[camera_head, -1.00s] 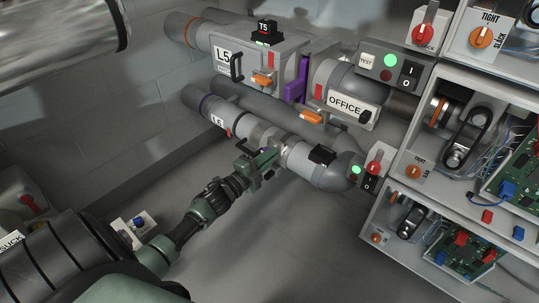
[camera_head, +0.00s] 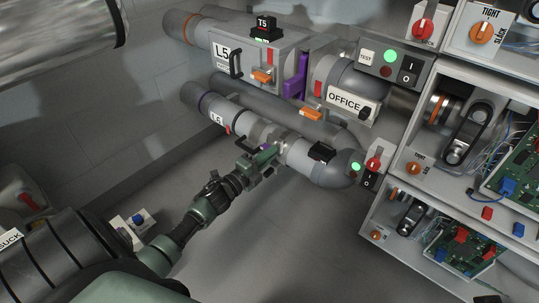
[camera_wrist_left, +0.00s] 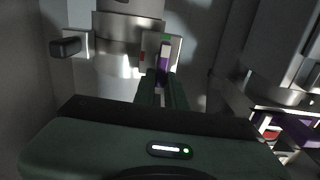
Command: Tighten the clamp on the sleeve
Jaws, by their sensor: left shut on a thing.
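A shiny metal sleeve (camera_head: 262,130) sits around the lower grey pipe marked L6. It also shows at the top of the left wrist view (camera_wrist_left: 127,45). My left gripper (camera_head: 271,156) is at the near side of this sleeve. In the left wrist view its fingers (camera_wrist_left: 162,85) are shut on a narrow purple clamp lever (camera_wrist_left: 162,66), which points upward in that picture. The fingers and wrist hide the lever's lower end and part of the clamp. A black handle (camera_head: 243,145) stands out from the sleeve, left of the gripper. My right gripper is not in view.
The upper pipe has the L5 box (camera_head: 255,60), with another purple lever (camera_head: 296,82). A switch box (camera_head: 372,170) with a lit green lamp is at the lower pipe's right end. Open shelves with circuit boards (camera_head: 465,250) stand on the right. The floor below the pipe is clear.

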